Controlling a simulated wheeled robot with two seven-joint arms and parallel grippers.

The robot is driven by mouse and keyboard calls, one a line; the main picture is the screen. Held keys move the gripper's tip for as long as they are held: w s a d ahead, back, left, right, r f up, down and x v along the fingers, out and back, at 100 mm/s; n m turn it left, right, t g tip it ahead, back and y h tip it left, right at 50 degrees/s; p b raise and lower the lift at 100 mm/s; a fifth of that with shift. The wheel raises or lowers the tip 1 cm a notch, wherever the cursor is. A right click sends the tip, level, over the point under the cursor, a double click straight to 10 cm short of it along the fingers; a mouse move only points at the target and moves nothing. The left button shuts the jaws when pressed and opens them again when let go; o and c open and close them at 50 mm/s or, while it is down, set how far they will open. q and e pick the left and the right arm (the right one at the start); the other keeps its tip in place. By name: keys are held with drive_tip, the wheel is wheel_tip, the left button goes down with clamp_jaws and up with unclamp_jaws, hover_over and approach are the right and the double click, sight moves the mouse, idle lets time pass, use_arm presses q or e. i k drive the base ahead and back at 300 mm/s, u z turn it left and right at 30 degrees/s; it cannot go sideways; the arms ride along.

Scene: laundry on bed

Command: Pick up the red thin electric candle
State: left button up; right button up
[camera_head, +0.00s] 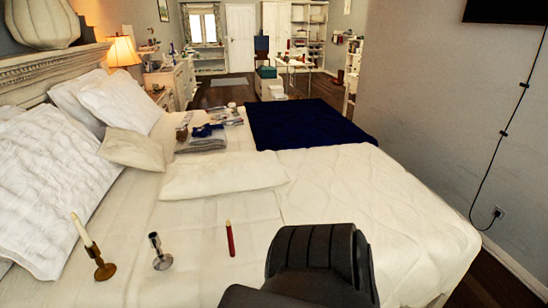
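The thin red candle (230,239) is on the white bed sheet in the lower middle of the view. It has a pale tip pointing up in the picture; I cannot tell whether it stands or lies. A dark rounded link of my arm is close to its right, apart from it in the picture. Neither of my grippers shows, so I cannot see whether they are open or shut.
Left of the candle are a silver candle holder (160,252) and a brass holder (103,266) with a tilted white candle (83,232). A white pillow (223,175) lies behind. Folded clothes (203,140) and a navy blanket (305,124) are farther back.

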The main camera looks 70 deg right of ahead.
sight(231, 239)
drive_tip(key=u, duration=0.05)
drive_tip(key=k, duration=0.35)
drive_tip(key=z, duration=2.6)
